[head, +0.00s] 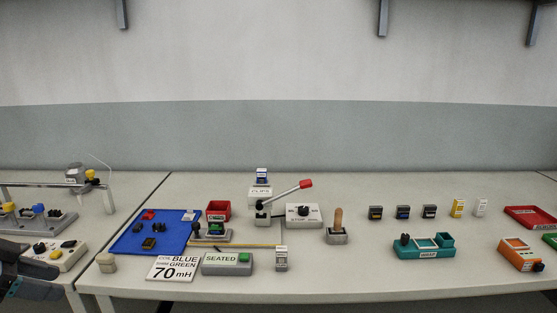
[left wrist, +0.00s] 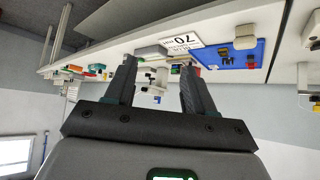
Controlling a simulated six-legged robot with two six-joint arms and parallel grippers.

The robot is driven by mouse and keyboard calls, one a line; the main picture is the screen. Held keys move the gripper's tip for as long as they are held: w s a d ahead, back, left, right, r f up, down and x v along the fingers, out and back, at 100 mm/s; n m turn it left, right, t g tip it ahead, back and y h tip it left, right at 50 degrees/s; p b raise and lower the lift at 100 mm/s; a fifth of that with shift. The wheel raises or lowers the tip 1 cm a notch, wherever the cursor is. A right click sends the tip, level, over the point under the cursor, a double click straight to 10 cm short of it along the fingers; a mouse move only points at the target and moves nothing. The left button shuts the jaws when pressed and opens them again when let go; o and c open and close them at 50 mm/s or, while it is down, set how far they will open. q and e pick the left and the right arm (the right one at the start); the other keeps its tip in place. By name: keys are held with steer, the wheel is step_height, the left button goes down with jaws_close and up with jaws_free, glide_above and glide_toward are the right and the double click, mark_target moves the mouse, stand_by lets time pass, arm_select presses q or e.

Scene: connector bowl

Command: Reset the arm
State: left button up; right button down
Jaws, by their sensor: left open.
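My left gripper (left wrist: 158,88) shows in the left wrist view with its two dark fingers apart and nothing between them. In the head view my left arm's dark end (head: 28,280) is at the lower left, in front of the bench edge and apart from the objects; its fingertips are not clear there. The wrist view is upside down, with the bench seen beyond the fingers. My right gripper is in neither view.
A blue mat (head: 130,240) with small parts lies on the middle bench. A white 70 mH card (head: 172,268), a SEATED box (head: 227,264) and a red-knobbed lever (head: 290,193) stand nearby. A teal holder (head: 420,252) and orange box (head: 518,256) are right. The bench's front right is clear.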

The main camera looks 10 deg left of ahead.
arm_select(q)
steer(key=w+d+f+n+g+p, duration=0.2)
steer(key=d+f, duration=0.3)
steer(key=f, duration=0.4)
steer(key=w+d+f+n+g+p, duration=0.1)
steer(key=w+d+f+n, duration=0.15)
steer(key=d+f, duration=0.45)
steer(key=w+d+f+n+g+p, duration=0.2)
steer(key=w+f, duration=0.1)
steer(key=f, duration=0.8)
steer(key=s+d+f+p, duration=0.1)
steer(key=s+d+f, duration=0.2)
steer(key=s+d, duration=0.2)
steer(key=s+d+f+n+g+p, duration=0.1)
steer(key=s+d+f, duration=0.3)
steer(key=d, duration=0.7)
steer(key=s+d+f+g+p, duration=0.1)
steer(key=s+d+f, duration=0.3)
steer(key=s+d, duration=0.2)
steer(key=shift+s+d+n+y+p, duration=0.3)
steer(key=shift+s+d+n+p, duration=0.1)
steer(key=shift+d, duration=0.55)
